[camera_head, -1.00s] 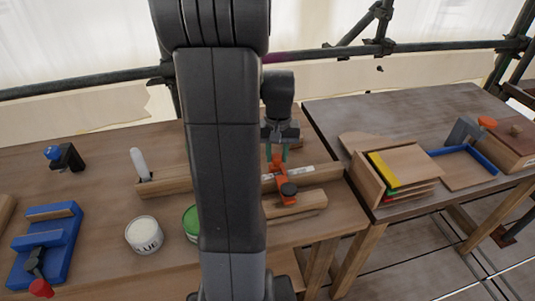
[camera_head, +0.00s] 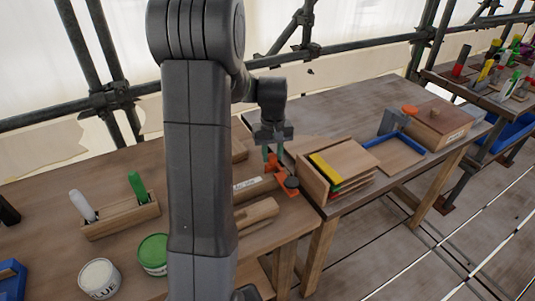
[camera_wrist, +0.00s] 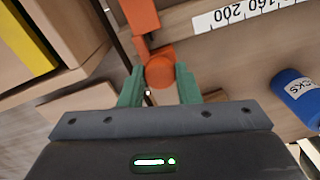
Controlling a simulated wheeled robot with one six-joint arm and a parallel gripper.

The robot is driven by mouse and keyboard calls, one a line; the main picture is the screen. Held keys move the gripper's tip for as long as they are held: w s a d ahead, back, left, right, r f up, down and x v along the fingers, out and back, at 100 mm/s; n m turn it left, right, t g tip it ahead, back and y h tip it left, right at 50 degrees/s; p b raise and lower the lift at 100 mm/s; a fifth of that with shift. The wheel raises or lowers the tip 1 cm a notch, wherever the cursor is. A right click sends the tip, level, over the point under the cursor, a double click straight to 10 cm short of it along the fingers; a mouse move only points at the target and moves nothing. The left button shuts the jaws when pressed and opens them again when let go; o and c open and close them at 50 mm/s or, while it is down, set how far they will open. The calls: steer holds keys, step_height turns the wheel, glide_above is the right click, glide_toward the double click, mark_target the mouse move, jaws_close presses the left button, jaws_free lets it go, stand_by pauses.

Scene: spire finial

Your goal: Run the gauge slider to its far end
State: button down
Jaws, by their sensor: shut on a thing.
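The orange gauge slider (camera_head: 284,184) sits on a wooden rail (camera_head: 252,190) with a white printed scale (camera_head: 246,184), near the rail's right end on the workbench. In the wrist view the slider (camera_wrist: 141,15) is beside the 200 end of the scale (camera_wrist: 240,12). My gripper (camera_head: 272,158) is above it, its green fingers shut on the slider's round orange knob; the wrist view shows the knob (camera_wrist: 160,71) between the fingertips (camera_wrist: 160,84). My arm hides the rail's left part in the head view.
A wooden box with coloured boards (camera_head: 337,168) stands close to the right on the neighbouring table. A wooden block (camera_head: 258,213) lies in front of the rail. A blue can (camera_wrist: 297,96) is in the wrist view. Glue (camera_head: 100,279) and green (camera_head: 153,253) tins stand left.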

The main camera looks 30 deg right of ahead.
steer(key=shift+d+r, duration=0.1)
steer(key=shift+d, duration=0.1)
steer(key=c, duration=1.3)
jaws_free()
steer(key=shift+o, duration=1.2)
steer(key=shift+d, duration=0.15)
step_height(320, 180, up, 14)
steer(key=shift+f, duration=0.25)
